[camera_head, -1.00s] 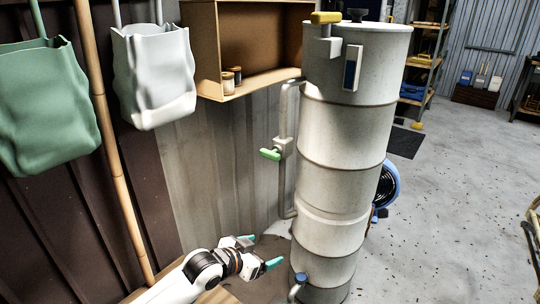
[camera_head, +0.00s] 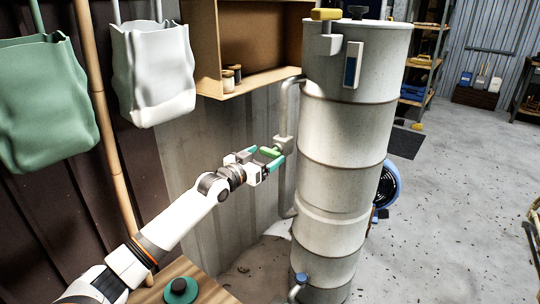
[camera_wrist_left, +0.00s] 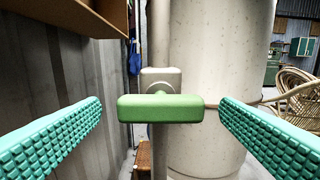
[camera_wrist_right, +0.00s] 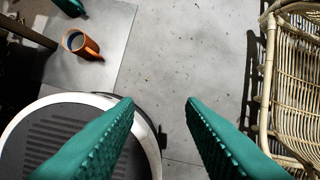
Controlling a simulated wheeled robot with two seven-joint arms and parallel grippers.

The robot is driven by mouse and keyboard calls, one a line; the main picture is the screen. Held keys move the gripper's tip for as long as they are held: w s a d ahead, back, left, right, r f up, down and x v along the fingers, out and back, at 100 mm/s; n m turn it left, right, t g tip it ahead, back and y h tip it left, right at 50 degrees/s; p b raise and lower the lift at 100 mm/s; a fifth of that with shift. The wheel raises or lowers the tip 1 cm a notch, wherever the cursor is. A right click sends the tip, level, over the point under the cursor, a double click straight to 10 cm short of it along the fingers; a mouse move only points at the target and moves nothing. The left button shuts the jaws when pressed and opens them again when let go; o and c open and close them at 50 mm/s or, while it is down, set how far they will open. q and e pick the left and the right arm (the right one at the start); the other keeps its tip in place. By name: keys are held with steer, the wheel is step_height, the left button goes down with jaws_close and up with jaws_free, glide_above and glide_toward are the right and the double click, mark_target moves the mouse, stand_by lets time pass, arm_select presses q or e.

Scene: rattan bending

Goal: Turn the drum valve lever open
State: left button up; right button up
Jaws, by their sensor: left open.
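The drum (camera_head: 340,150) is a tall, pale grey cylinder with a side pipe on its left. The green valve lever (camera_head: 268,152) sits on that pipe. In the left wrist view the lever (camera_wrist_left: 160,108) lies level, in front of the grey valve body (camera_wrist_left: 160,78). My left gripper (camera_head: 267,157) is at the lever, open, with its teal fingers on either side and a gap to each end of the lever. My right gripper (camera_wrist_right: 160,105) is open and empty over the floor, seen only in the right wrist view.
A yellow lever (camera_head: 326,15) tops the drum and a blue-topped tap (camera_head: 301,278) is low down. An open wooden shelf box (camera_head: 265,80) is above my left gripper. An orange mug (camera_wrist_right: 82,44) and a rattan chair (camera_wrist_right: 298,80) show in the right wrist view.

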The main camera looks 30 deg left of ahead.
mark_target(269, 155)
arm_select(q)
steer(key=shift+w+d, duration=0.15)
steer(key=shift+w, duration=1.5)
arm_select(e)
steer(key=shift+v, duration=1.15)
steer(key=shift+w, duration=0.1)
arm_select(q)
steer(key=c, duration=1)
